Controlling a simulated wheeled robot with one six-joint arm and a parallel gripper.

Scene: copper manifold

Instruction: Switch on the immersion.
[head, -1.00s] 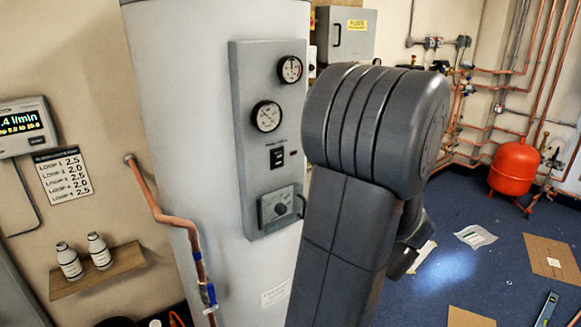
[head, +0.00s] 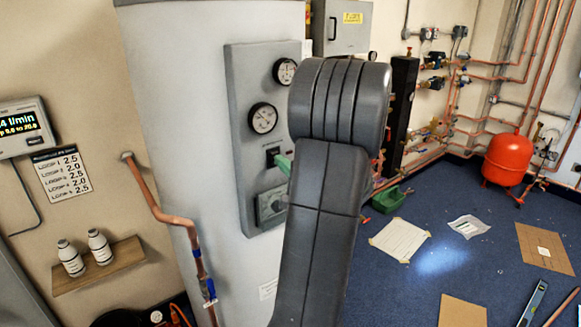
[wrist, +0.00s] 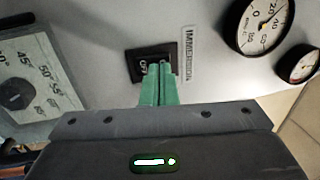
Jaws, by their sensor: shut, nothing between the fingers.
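The immersion switch is a black rocker (wrist: 140,62) on the cylinder's grey panel, beside a label reading IMMERSION (wrist: 189,55). "OFF" lettering shows on its visible part in the wrist view. My gripper (wrist: 158,72) has green fingers, closed together, with the tips at the switch and covering part of it. Whether they touch it I cannot tell. In the head view the switch (head: 273,152) shows just above the green fingertips (head: 283,163), and my arm hides the rest of the gripper.
A thermostat dial (head: 270,206) is below the switch and two round gauges, one of them the lower gauge (head: 263,118), are above it. A copper pipe (head: 165,210) runs down the cylinder's left side. The blue floor at right holds papers and a green tray (head: 388,199).

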